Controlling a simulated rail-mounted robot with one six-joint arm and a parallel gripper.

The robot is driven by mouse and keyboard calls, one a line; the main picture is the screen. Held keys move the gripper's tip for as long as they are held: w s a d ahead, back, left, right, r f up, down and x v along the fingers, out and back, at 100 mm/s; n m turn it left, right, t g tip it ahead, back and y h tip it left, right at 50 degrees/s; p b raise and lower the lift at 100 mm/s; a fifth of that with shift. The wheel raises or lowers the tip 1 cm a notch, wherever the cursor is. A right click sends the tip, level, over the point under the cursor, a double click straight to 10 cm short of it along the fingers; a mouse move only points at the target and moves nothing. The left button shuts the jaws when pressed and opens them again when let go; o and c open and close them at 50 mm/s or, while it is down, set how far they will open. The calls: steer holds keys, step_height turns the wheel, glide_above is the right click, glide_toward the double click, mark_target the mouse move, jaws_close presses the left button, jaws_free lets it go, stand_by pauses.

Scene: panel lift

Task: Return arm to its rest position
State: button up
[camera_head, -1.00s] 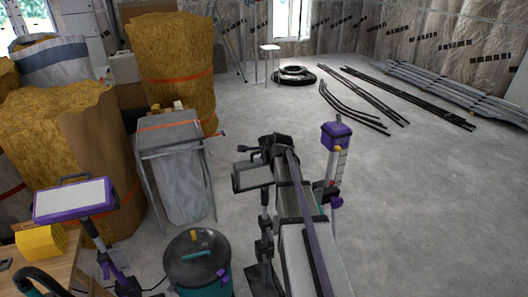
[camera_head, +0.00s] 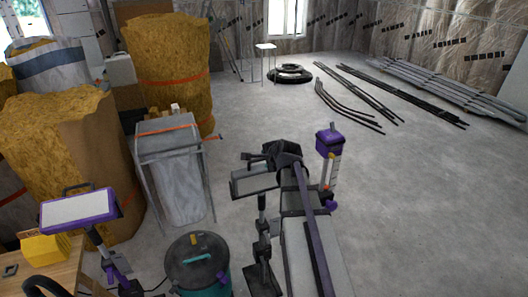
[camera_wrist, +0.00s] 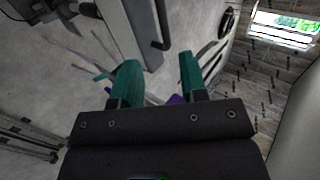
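My gripper (camera_wrist: 160,78) shows in the wrist view as two teal fingers standing apart on a dark palm. Nothing is held between them. A pale grey beam with a dark handle (camera_wrist: 140,30) lies beyond the fingers, and a small purple part shows between and beyond them. In the head view, a long grey body with a purple stripe (camera_head: 318,235) runs up from the bottom edge to a dark joint; I cannot tell which parts of it are my arm. My fingers cannot be made out in that view.
A purple-topped upright device (camera_head: 329,142) stands close right of the grey body. A work light (camera_head: 255,181) is close left. A teal-based bin (camera_head: 200,262), a grey bag in a frame (camera_head: 180,185) and insulation rolls (camera_head: 170,65) fill the left. Floor at right is clear, with metal profiles (camera_head: 400,85) behind.

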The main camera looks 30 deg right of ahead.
steer(key=shift+s+r, duration=0.2)
steer(key=shift+s, duration=0.05)
steer(key=s+a+f+n+g, duration=0.2)
steer(key=s+a+n, duration=0.3)
steer(key=a, duration=0.3)
steer(key=s+a+f+n+g+y, duration=0.1)
steer(key=s+a+f+n+g, duration=0.1)
steer(key=s+a+n+g, duration=0.2)
steer(key=s+a+f+n+g, duration=0.2)
steer(key=s+a+n+g, duration=0.1)
steer(key=s+a+n, duration=0.5)
steer(key=a+n, duration=0.3)
steer(key=a, duration=0.3)
steer(key=shift+g+y, duration=0.4)
